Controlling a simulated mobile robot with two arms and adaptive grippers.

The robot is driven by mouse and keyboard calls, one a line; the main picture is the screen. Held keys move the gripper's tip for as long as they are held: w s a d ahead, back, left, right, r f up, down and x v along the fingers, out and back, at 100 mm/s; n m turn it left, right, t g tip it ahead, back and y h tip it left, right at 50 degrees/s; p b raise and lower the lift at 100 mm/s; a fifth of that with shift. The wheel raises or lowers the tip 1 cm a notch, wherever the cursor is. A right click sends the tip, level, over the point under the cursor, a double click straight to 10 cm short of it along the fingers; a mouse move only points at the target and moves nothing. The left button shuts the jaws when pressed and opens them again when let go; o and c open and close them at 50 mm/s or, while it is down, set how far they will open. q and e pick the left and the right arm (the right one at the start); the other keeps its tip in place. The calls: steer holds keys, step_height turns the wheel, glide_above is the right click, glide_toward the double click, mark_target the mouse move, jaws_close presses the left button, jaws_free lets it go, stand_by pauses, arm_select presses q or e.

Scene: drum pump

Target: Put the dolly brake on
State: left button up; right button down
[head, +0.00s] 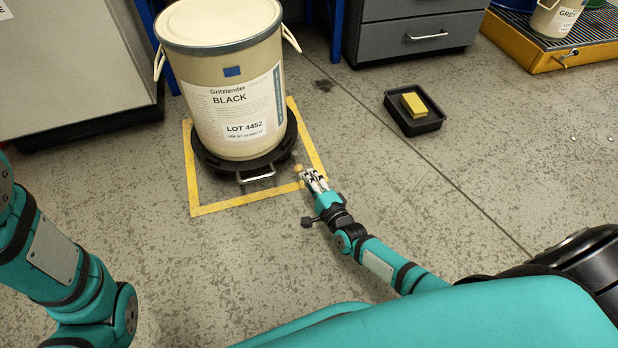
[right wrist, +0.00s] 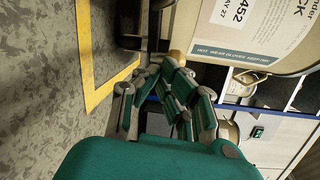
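A black round dolly (head: 240,172) carries a large cream drum labelled BLACK (head: 232,100), inside a yellow floor square. A silver loop bar (head: 258,176) sticks out at the dolly's front. A small tan knob (head: 298,168) shows at the dolly's right front, and in the right wrist view (right wrist: 176,55). My right gripper (head: 310,174) is low beside the dolly, its tips close together at the knob. In the right wrist view its fingers (right wrist: 161,72) converge just short of the knob; contact is unclear. My left arm shows at the left, its gripper out of frame.
The yellow square (head: 235,203) marks the floor around the dolly. A black tray (head: 428,122) with a yellow block (head: 414,104) lies to the right. A grey drawer cabinet (head: 420,38) stands behind, and a yellow spill pallet (head: 560,52) at upper right. Floor between is clear.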

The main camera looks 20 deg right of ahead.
steer(key=shift+r, duration=0.1)
steer(key=s+d, duration=0.1)
steer(key=s, duration=1.1)
steer(key=shift+d+r, duration=0.2)
steer(key=shift+r, duration=0.1)
